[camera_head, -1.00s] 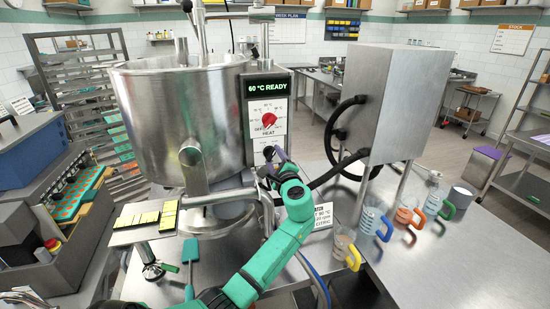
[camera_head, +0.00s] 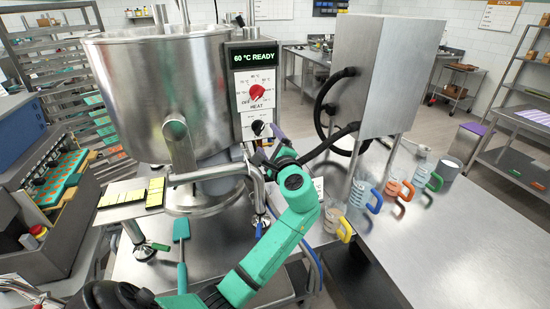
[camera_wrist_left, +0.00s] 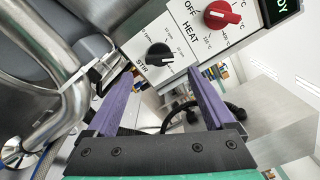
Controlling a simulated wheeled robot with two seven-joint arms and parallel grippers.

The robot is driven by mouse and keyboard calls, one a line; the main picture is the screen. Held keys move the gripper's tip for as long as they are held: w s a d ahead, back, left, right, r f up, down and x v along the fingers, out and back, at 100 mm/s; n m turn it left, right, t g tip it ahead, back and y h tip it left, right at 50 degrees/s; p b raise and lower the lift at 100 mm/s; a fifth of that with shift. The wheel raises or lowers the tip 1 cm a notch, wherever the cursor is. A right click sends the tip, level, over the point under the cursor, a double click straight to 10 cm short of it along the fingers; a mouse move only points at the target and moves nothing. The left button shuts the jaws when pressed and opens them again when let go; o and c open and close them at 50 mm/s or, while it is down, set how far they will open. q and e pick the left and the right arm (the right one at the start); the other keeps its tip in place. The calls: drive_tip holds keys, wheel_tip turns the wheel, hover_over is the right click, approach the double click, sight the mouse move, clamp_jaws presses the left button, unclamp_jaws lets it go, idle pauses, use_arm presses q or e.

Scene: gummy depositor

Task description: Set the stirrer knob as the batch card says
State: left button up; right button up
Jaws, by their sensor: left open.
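The black stirrer knob (camera_head: 258,127) sits below the red heat knob (camera_head: 256,92) on the kettle's control panel. In the left wrist view the stirrer knob (camera_wrist_left: 159,55) shows beside the word STIR, with the red heat knob (camera_wrist_left: 221,14) to its upper right. My left gripper (camera_wrist_left: 155,88) is open, its two purple fingers apart, with the stirrer knob beyond and between them; nothing is held. In the head view the left gripper (camera_head: 270,141) is just below and right of the knob. The white batch card (camera_head: 318,187) is mostly hidden behind my arm and unreadable there.
The steel kettle (camera_head: 160,90) stands left of the panel; its display (camera_head: 254,56) reads 60 °C READY. A steel box (camera_head: 375,70) with black hoses stands right. Several jugs with coloured handles (camera_head: 345,230) line the table. The table's right front is clear.

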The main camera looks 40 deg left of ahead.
use_arm(q)
drive_tip(key=b+v, duration=0.2)
drive_tip(key=v, duration=0.6)
use_arm(e)
wheel_tip(320, 180, down, 3)
use_arm(q)
drive_tip(key=shift+r, duration=0.1)
